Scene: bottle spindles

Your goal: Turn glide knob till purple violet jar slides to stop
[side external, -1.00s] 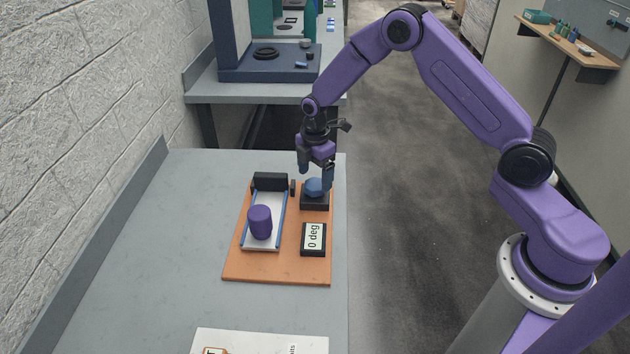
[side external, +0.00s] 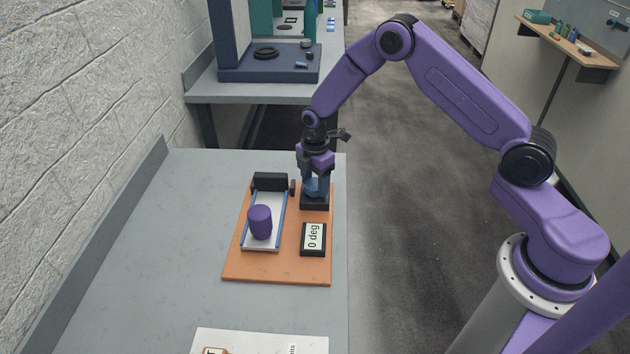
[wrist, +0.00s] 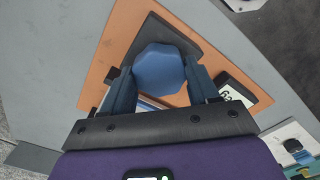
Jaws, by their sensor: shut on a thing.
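The blue faceted glide knob (wrist: 158,70) sits on a black block (side external: 315,202) at the back right of an orange board. My gripper (side external: 316,188) points down over it and is shut on the knob, one finger on each side in the wrist view (wrist: 162,88). The purple violet jar (side external: 260,222) stands upright on a white track (side external: 262,244) with blue side rails, nearer its front end. A black stop block (side external: 270,181) is at the track's far end.
The orange board (side external: 275,270) lies on a grey table (side external: 130,260) with free room to its left. A white printed sheet (side external: 260,342) is at the front edge. A second bench with dark blue equipment (side external: 268,65) stands behind.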

